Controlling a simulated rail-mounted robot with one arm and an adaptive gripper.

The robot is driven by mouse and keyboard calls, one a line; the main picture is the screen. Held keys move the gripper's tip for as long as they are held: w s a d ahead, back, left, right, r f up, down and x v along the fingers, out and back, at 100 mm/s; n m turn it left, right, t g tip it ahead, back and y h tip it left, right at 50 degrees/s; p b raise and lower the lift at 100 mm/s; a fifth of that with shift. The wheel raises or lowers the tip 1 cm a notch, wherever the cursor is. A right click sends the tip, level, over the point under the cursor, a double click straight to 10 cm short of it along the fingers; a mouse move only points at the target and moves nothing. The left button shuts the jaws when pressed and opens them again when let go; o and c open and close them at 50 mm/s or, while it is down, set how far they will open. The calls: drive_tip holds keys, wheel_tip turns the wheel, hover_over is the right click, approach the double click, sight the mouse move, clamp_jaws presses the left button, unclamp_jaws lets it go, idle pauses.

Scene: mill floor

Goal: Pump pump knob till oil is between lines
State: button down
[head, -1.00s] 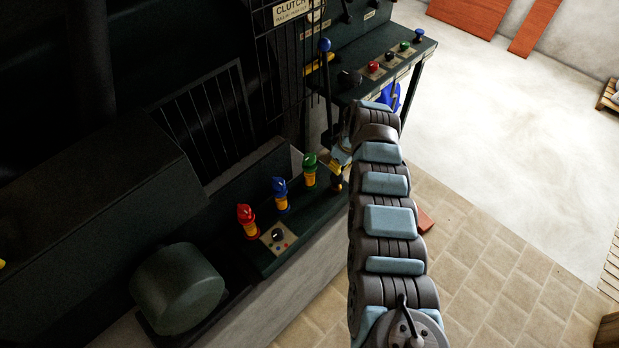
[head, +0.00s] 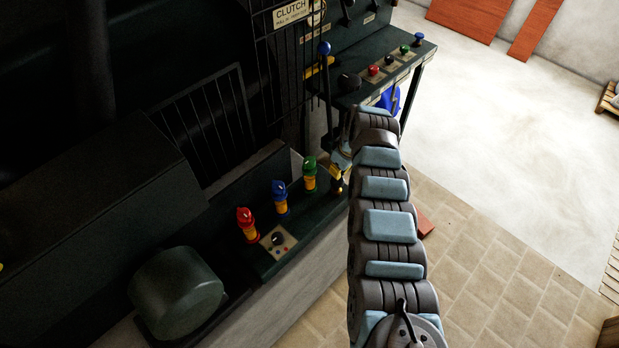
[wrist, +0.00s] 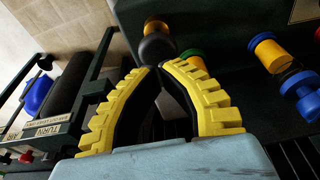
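The pump knob appears to be the dark rounded knob (wrist: 157,46) on a brass-coloured stem, just beyond my fingertips in the wrist view. My gripper (wrist: 159,68) has yellow ribbed fingers bowed inward, with their tips together. The tips are at or very near the knob's near side; I cannot tell whether they touch it. Nothing shows held between them. In the head view my gripper (head: 337,170) is small and partly hidden by my arm, just above the brass part at the end of the ledge. No oil level or lines can be made out.
Green-topped (head: 309,174), blue-topped (head: 281,196) and red-topped (head: 246,224) yellow fittings stand along the dark ledge left of my gripper. A control panel (head: 386,68) with coloured knobs stands behind. Tiled floor is open at right.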

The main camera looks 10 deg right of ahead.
sight(339, 180)
drive_tip(key=shift+f, duration=0.15)
idle(0.4)
drive_tip(key=shift+f+b, duration=2.2)
drive_tip(key=shift+f, duration=0.5)
drive_tip(key=shift+r, duration=0.1)
drive_tip(key=shift+r+p, duration=2.15)
drive_tip(key=shift+r, duration=0.6)
drive_tip(key=shift+f, duration=0.25)
